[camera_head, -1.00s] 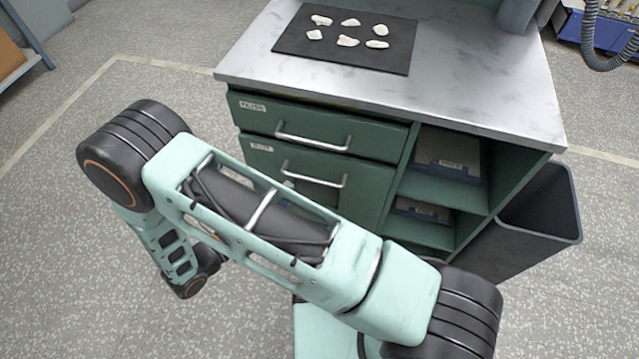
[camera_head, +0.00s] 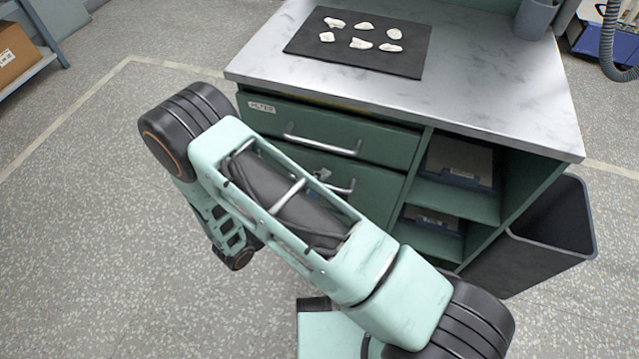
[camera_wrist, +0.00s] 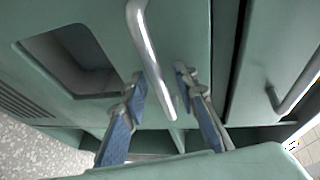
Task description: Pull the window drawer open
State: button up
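The window drawer (camera_wrist: 45,85) is a green front with a dark rectangular window (camera_wrist: 85,65) in the wrist view. Its silver bar handle (camera_wrist: 150,60) runs between the fingers of my gripper (camera_wrist: 159,74). The two blue-padded fingers stand apart, one on each side of the handle, with gaps visible; contact cannot be made out. In the head view the drawer is the lower one (camera_head: 372,188) of the green cabinet, its handle (camera_head: 342,188) partly showing. My arm hides its window and most of my gripper there. The drawer looks shut.
The upper drawer (camera_head: 385,143) has its own handle (camera_head: 322,146), also at right in the wrist view (camera_wrist: 298,92). Open shelves (camera_head: 455,200) are beside the drawers, and a dark bin (camera_head: 545,235) stands to the right. White pieces lie on a black mat (camera_head: 300,45) on top.

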grip_shut()
dwell(0.5)
